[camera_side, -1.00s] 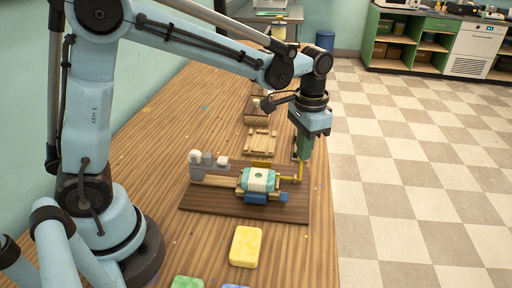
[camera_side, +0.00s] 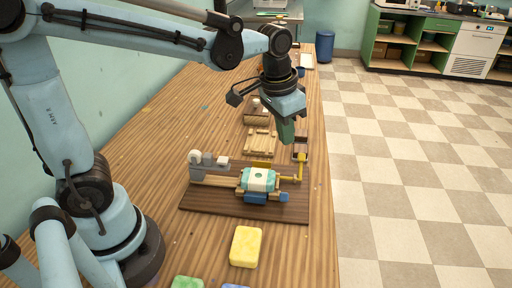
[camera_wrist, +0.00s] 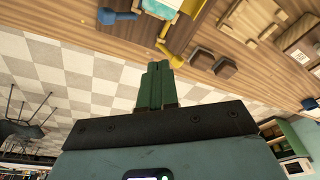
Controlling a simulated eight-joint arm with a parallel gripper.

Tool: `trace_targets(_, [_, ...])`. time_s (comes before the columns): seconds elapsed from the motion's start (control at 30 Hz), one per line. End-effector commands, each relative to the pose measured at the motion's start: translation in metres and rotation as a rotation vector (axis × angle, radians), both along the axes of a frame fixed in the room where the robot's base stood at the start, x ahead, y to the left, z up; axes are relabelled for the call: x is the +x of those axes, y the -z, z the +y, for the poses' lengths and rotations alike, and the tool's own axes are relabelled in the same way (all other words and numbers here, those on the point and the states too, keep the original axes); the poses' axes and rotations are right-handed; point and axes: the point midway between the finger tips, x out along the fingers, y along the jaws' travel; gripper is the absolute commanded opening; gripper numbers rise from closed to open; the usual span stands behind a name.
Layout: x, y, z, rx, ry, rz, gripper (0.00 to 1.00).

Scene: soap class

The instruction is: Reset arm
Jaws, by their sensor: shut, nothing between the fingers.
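My gripper (camera_side: 287,133) is shut and empty, its green fingers pressed together. It hangs in the air above the far right part of the table, behind and above the device's yellow crank. In the wrist view the closed fingers (camera_wrist: 156,84) show in the middle. The device is a dark wooden base (camera_side: 215,205) with a wrapped teal and white soap bar (camera_side: 258,180) on it. A yellow crank handle (camera_side: 301,167) stands upright at its right end; it also shows in the wrist view (camera_wrist: 173,52), apart from my fingers.
A yellow bar (camera_side: 246,246) lies in front of the device. Green and blue pieces are partly cut off at the bottom edge. A wooden rack (camera_side: 260,141) and a brown box (camera_side: 256,112) stand behind the device. The table's right edge drops to a checkered floor (camera_side: 400,190).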

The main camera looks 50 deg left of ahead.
Motion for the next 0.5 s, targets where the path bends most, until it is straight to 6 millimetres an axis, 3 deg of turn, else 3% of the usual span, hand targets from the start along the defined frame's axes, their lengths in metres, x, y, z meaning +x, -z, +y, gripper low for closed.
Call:
trace_targets(0.2, [-0.036, -0.008, 0.018, -0.021, -0.068, -0.16, 0.0])
trace_targets(0.5, [-0.073, 0.001, 0.035, -0.044, -0.148, -0.356, 0.0])
